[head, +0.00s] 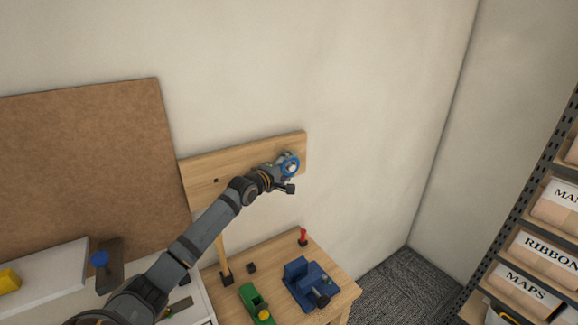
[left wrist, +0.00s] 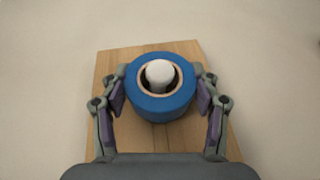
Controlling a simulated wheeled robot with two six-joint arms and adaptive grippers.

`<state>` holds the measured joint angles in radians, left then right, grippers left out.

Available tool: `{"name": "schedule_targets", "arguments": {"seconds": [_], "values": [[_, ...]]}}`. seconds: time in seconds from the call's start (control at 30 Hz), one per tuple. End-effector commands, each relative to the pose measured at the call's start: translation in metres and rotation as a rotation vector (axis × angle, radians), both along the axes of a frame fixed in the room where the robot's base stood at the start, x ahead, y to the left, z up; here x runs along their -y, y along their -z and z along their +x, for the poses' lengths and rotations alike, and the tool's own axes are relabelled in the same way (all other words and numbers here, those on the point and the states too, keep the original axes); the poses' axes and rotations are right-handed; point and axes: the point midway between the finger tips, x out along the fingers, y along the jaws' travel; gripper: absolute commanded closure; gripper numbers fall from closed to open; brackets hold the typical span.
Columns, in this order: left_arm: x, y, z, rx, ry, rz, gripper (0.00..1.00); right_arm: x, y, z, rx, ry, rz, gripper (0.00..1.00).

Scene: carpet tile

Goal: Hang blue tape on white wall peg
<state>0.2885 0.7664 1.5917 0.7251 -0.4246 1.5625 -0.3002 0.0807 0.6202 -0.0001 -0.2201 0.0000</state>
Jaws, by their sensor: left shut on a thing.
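The blue tape (head: 290,158) is a ring held at the wooden wall board, near its right end, in the head view. My left gripper (head: 283,168) is shut on it there. In the left wrist view the blue tape (left wrist: 160,109) sits between the two fingers of my left gripper (left wrist: 160,95), which press on its left and right sides. The white peg (left wrist: 159,73) shows inside the roll's hole, so the roll is around the peg's end. How far along the peg the roll sits cannot be told. My right gripper is in neither view.
The wooden board (head: 210,166) is fixed to the wall. Below it a wooden table (head: 276,254) bears a blue vise (head: 305,284), a green tool (head: 253,302) and a small red item (head: 303,237). Shelves with labelled boxes (head: 545,247) stand at the right.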

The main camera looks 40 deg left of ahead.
Motion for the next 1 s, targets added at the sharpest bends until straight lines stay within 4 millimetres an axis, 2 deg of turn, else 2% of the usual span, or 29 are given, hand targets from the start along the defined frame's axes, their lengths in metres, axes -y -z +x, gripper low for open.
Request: {"name": "schedule_targets", "arguments": {"seconds": [0.43, 0.47, 0.63, 1.0], "values": [[-0.0002, 0.0067, -0.0002, -0.003, 0.000, -0.002, 0.70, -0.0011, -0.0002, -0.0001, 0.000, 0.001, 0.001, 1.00], [-0.0003, 0.0068, -0.0002, -0.003, 0.000, -0.002, 0.34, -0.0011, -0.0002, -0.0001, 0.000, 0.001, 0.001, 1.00], [-0.0001, 0.0063, -0.0002, -0.002, 0.000, -0.001, 0.12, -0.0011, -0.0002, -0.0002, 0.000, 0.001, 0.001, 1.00], [0.0001, 0.0027, 0.0000, 0.000, 0.000, 0.000, 0.12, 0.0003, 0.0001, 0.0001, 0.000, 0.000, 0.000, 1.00]]}}
